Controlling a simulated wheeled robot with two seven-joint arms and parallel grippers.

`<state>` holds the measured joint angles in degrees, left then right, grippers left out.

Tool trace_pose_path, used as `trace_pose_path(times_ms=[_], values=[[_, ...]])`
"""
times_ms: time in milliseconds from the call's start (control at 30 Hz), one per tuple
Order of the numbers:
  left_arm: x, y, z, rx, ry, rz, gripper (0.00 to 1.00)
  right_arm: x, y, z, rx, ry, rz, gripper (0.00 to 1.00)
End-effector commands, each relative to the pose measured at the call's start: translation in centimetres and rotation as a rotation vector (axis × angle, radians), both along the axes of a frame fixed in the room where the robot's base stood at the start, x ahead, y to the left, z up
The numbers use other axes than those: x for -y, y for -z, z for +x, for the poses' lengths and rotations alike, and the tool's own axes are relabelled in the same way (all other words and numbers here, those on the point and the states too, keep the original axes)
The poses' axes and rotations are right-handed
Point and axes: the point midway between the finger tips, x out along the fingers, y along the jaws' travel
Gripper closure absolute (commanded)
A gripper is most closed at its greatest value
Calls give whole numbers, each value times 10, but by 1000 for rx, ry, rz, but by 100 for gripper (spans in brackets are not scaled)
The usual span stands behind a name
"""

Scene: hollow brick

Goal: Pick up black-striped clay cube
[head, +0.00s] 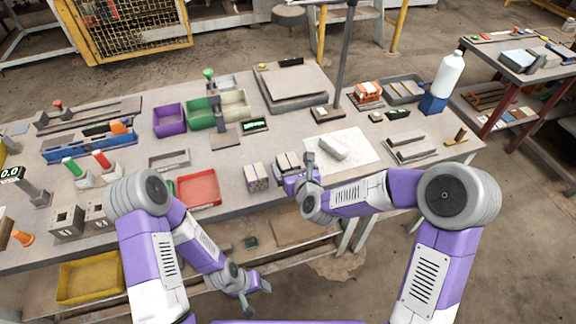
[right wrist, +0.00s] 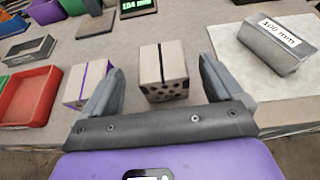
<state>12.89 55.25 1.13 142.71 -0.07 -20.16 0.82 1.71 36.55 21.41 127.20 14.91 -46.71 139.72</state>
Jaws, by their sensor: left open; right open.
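The black-striped clay cube (right wrist: 163,66) is pale with a black line down its top and front and dark holes low on its front face. It stands upright on the table, between my right gripper's two fingers as seen in the right wrist view. In the head view the cube (head: 287,160) is partly hidden by my right gripper (head: 293,170). That gripper is open, with a finger to either side of the cube; contact is not visible. My left gripper (head: 250,291) is open and empty, low in front of the table edge.
A purple-striped cube (head: 256,178) stands close left, beside the left finger in the right wrist view (right wrist: 90,84). A grey block marked 100 mm (right wrist: 280,44) lies on a white sheet (head: 357,158) to the right. A red tray (head: 199,188) is at the left.

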Motion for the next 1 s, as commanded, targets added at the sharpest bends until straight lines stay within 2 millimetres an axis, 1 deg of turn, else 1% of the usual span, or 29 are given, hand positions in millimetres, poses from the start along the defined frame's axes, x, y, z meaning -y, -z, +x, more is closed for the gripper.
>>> trace_pose_path(times_ms=[167,300,567,600,667,900,1000], values=[[0,4,0,0,0,0,46,-7,15,24,-1,-1,-1,6],[0,5,0,0,0,0,46,-11,20,36,0,-1,-1,6],[0,5,0,0,0,0,46,-12,21,39,0,-2,-2,6],[0,5,0,0,0,0,46,-12,21,39,0,-2,-2,8],[0,5,0,0,0,0,46,-12,21,39,0,-2,-2,17],[0,5,0,0,0,0,46,-12,21,39,0,-2,-2,54],[0,5,0,0,0,0,46,-12,20,39,0,-2,-1,67]])
